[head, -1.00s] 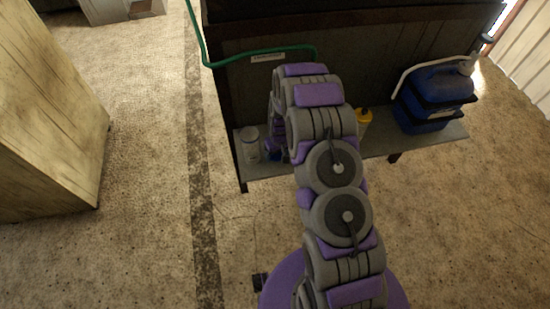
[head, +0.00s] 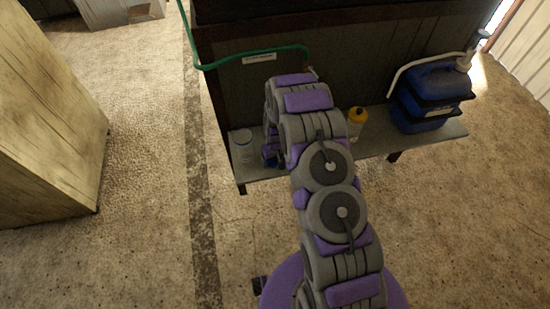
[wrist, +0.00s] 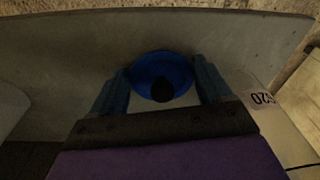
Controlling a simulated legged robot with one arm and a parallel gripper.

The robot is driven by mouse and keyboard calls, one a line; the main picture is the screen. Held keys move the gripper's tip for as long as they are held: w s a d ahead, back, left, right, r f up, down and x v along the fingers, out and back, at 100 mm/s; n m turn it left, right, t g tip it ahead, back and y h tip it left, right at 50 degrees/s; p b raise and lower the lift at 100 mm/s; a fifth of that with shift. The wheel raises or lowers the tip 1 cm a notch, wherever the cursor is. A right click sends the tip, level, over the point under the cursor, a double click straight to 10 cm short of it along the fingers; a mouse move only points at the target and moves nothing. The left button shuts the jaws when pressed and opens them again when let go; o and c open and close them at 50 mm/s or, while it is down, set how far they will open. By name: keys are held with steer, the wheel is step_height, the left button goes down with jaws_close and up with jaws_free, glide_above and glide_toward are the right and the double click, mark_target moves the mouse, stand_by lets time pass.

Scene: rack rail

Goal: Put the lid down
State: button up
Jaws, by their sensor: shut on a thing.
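The lid (wrist: 158,68) is a round blue disc with a dark knob, in the middle of the wrist view. My gripper (wrist: 161,74) is shut on it, with one blue finger at each side. The lid is over the grey shelf (wrist: 75,50); I cannot tell whether it touches the surface. In the head view my gripper (head: 271,157) is at the left part of the shelf (head: 385,142), mostly hidden behind my arm. The lid is not clear there.
A white jar (head: 242,147) stands at the shelf's left end, close to my gripper. A yellow-topped bottle (head: 357,122) and a blue jug (head: 432,97) stand to the right. A green hose (head: 231,60) hangs above. A wooden cabinet (head: 45,115) is at the left.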

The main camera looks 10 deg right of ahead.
steer(key=shift+s+a+f, duration=0.1)
steer(key=shift+a+f, duration=0.05)
steer(key=shift+a, duration=0.75)
steer(key=o, duration=0.9)
steer(key=shift+a, duration=0.4)
steer(key=shift+o, duration=0.3)
steer(key=shift+d+f, duration=0.1)
steer(key=shift+d, duration=0.55)
steer(key=shift+s+a, duration=0.1)
